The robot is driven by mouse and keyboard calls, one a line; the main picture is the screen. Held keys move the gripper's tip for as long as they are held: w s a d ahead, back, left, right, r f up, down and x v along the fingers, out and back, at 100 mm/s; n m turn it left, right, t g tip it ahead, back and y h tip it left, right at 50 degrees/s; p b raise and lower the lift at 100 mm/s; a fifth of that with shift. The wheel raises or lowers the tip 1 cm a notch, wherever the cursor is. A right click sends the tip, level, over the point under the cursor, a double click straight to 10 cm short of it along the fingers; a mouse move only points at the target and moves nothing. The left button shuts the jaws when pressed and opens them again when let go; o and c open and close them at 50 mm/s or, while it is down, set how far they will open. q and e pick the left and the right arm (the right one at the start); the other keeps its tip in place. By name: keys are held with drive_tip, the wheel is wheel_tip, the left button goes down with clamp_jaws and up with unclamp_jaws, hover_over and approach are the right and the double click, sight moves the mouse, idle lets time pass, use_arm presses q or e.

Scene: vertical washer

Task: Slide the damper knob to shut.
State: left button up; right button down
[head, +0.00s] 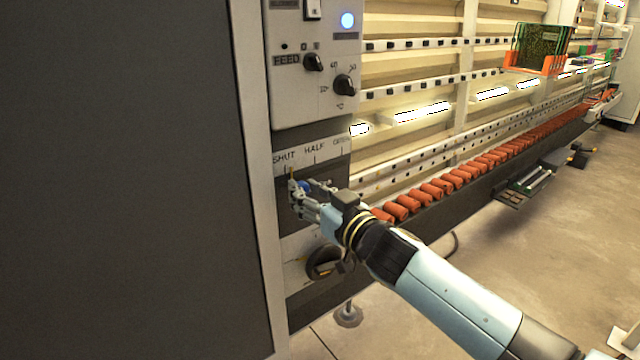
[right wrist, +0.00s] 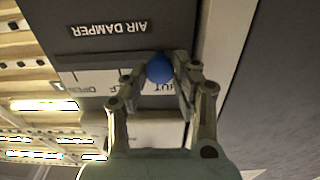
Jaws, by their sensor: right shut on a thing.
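The blue damper knob (head: 305,187) is on the grey panel under a pale scale strip marked SHUT, HALF and OPEN. The SHUT label (head: 284,158) is at the strip's left end in the head view. The knob is near the SHUT end, and I cannot tell if it is at its stop. My right gripper (head: 306,194) is shut on the knob, coming in from the lower right. In the right wrist view, the knob (right wrist: 159,68) is between both fingertips, by the upside-down AIR DAMPER plate (right wrist: 109,29). My left gripper is not in view.
A control box with FEED knobs (head: 313,62) and a lit blue lamp (head: 348,20) is above the damper panel. A large dark panel (head: 120,180) fills the left. A row of orange rollers (head: 445,187) runs back to the right. Open floor is at the lower right.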

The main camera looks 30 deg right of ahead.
drive_tip(key=shift+a, duration=0.85)
drive_tip(key=shift+d, duration=0.1)
drive_tip(key=shift+s, duration=0.1)
drive_tip(key=c, duration=1.5)
unclamp_jaws()
drive_tip(key=o, duration=0.5)
drive_tip(key=shift+a, duration=0.25)
drive_tip(key=shift+d, duration=0.15)
